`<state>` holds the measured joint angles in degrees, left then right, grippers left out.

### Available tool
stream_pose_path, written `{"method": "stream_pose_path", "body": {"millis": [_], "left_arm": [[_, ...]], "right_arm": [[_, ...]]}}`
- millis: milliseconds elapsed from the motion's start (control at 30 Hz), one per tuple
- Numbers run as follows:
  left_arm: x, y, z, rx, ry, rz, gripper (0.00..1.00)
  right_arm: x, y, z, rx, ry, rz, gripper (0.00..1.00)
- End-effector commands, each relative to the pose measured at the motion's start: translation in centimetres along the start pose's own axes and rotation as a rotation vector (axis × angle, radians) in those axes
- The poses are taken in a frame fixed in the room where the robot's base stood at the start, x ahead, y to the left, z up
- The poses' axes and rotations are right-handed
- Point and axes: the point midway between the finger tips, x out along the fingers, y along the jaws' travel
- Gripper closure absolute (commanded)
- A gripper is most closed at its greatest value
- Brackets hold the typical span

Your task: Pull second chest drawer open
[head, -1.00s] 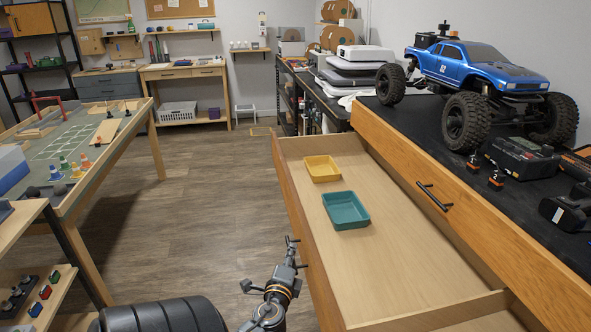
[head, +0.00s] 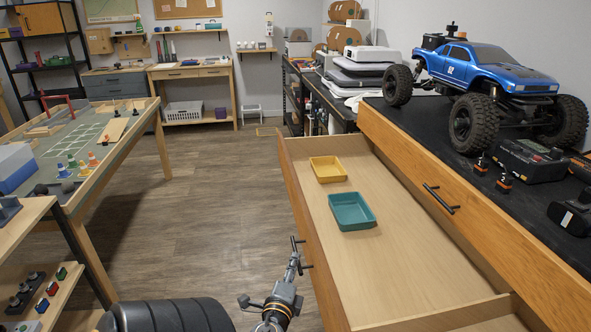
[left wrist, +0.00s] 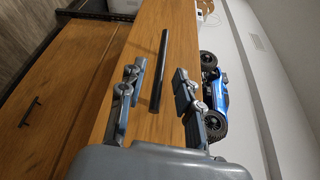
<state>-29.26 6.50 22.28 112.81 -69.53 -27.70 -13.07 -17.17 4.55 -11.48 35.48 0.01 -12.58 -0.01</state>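The second chest drawer (head: 400,235) is pulled far out below the closed top drawer (head: 480,205), which has a black bar handle (head: 441,198). A yellow tray (head: 328,169) and a teal tray (head: 351,211) lie inside the open drawer. My left gripper (head: 297,256) is at the outer face of that drawer's front. In the left wrist view, my left gripper (left wrist: 157,95) is open, with its fingers apart on either side of a black bar handle (left wrist: 160,70). I see gaps between the handle and both fingers. My right gripper is not in view.
A blue RC crawler (head: 490,80) stands on the black chest top. Another drawer handle (left wrist: 30,111) shows in the left wrist view. A work table (head: 85,165) and a shelf (head: 30,230) stand at left. The wood floor (head: 220,200) between them is clear.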

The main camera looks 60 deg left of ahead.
Motion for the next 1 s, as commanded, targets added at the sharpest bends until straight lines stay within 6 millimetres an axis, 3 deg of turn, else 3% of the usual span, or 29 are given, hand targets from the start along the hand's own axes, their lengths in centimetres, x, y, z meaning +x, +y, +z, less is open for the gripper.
{"method": "stream_pose_path", "body": {"millis": [200, 400, 1000], "left_arm": [[-4.6, 0.1, 0.1, -0.002, -0.002, 0.004, 0.66], [-6.7, 0.1, 0.0, 0.0, -0.001, 0.001, 0.66], [-7.0, 0.0, 0.0, 0.0, 0.0, 0.0, 0.66]], "right_arm": [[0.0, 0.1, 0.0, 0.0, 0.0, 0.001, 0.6], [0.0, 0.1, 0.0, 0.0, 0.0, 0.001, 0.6], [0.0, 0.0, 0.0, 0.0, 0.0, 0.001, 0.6]]}}
